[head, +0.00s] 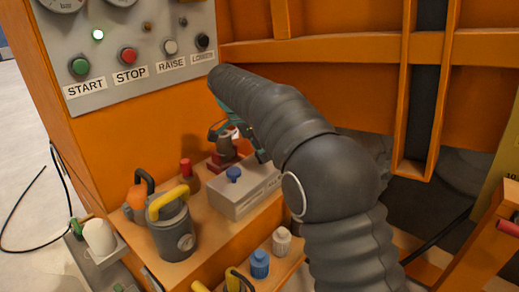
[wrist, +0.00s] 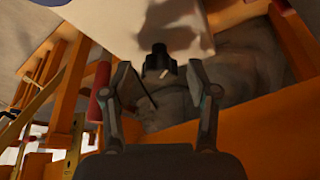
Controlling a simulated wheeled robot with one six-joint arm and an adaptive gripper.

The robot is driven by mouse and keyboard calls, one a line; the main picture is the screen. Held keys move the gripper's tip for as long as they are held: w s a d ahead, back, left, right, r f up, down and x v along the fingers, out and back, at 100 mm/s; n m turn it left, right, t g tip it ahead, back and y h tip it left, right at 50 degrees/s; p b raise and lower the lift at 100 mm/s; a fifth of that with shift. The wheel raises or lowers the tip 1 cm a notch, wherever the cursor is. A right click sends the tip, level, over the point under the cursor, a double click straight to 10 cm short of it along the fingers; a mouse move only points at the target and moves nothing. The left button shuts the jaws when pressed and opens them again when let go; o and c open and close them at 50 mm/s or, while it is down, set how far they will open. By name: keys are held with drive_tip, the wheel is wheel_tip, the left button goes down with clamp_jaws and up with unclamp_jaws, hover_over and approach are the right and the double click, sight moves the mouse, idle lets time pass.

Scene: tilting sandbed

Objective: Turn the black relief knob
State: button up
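A black knob (wrist: 159,60) with a pale pointer mark shows in the wrist view, on a pale panel (wrist: 120,22) at the top of the picture. My gripper (wrist: 167,82) is open, its two fingers standing apart to the left and right of the knob in the picture. Nothing is between the fingertips that I can see held, and I cannot tell how far the knob lies beyond them. In the head view my gripper (head: 228,126) is mostly hidden behind my arm, close to the orange cabinet wall.
The control panel (head: 130,50) with labelled buttons is at the upper left. Below my arm, an orange ledge holds a grey box with a blue knob (head: 233,174), a yellow-handled grey can (head: 171,225) and several small items. Orange beams (head: 410,90) stand at right.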

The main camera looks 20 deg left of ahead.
drive_tip(key=v, duration=1.2)
drive_tip(key=shift+d, duration=0.1)
idle(0.5)
drive_tip(key=s+d+r+n+y, duration=0.1)
drive_tip(key=s+d+r+n, duration=0.15)
drive_tip(key=d, duration=1.05)
drive_tip(key=s+d+r+n+y, duration=0.1)
drive_tip(key=s+d+n, duration=0.2)
drive_tip(key=d, duration=0.9)
drive_tip(key=s+d+f+n+t, duration=0.1)
drive_tip(key=s+d+f+n, duration=0.1)
drive_tip(key=s+d+f, duration=0.5)
drive_tip(key=s+d+f+n+t+y, duration=0.1)
drive_tip(key=s+d+f+n, duration=0.2)
drive_tip(key=s+d+f, duration=0.5)
drive_tip(key=s, duration=0.6)
drive_tip(key=shift+s+d+f+t+y, duration=0.3)
drive_tip(key=shift+f+t, duration=0.05)
drive_tip(key=shift+t, duration=0.05)
